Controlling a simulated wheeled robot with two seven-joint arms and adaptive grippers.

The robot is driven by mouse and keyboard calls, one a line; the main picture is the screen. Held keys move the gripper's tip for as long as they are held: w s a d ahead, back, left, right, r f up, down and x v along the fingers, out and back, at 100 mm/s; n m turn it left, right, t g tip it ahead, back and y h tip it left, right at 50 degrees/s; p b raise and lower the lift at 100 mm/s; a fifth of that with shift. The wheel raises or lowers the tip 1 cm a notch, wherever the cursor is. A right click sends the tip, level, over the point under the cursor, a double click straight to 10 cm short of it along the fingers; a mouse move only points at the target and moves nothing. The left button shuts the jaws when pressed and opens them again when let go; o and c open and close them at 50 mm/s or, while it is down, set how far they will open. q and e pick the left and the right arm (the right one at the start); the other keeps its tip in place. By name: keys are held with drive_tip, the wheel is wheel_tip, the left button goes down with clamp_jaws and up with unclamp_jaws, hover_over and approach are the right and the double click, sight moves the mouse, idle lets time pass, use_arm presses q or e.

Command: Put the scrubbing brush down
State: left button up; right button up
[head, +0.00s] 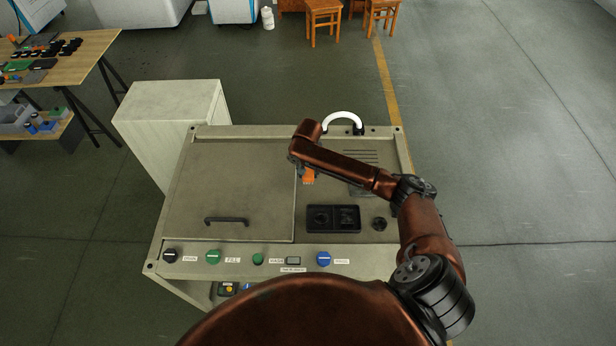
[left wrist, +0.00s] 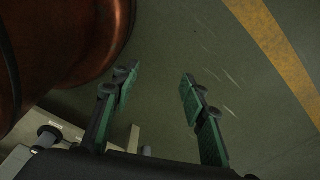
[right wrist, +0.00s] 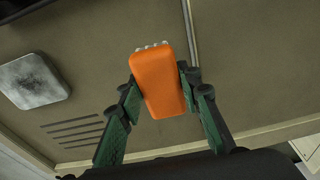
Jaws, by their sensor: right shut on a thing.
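The scrubbing brush is an orange block (right wrist: 160,82) with pale bristle tips at its far end in the right wrist view. My right gripper (right wrist: 158,88) is shut on its sides. In the head view only a small orange part of the brush (head: 308,177) shows below my right wrist, over the machine top (head: 280,136); the right fingers are hidden there. I cannot tell whether the brush touches the surface. My left gripper (left wrist: 160,76) is open and empty above the floor in the left wrist view, and does not show in the head view.
A black two-compartment tray (head: 333,218) and a dark round knob (head: 379,224) are on the machine's right part. A lid with a black handle (head: 226,220) covers the left. A white curved piece (head: 342,117) rises at the back. A grey pad (right wrist: 32,80) lies left of the brush.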

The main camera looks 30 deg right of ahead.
sight(308, 177)
drive_tip(key=shift+w+d+f, duration=0.3)
drive_tip(key=shift+w+f, duration=0.25)
drive_tip(key=shift+f, duration=1.6)
use_arm(q)
drive_tip(key=shift+w+r, duration=0.15)
drive_tip(key=shift+w, duration=0.5)
drive_tip(key=shift+r, duration=0.1)
use_arm(e)
drive_tip(key=shift+s+f, duration=0.1)
drive_tip(key=shift+f, duration=0.1)
drive_tip(key=o, duration=0.7)
drive_tip(key=shift+a, duration=0.1)
use_arm(q)
drive_tip(key=shift+s, duration=0.15)
use_arm(e)
drive_tip(key=shift+o, duration=0.7)
drive_tip(key=shift+s+f, duration=0.1)
drive_tip(key=shift+f, duration=0.1)
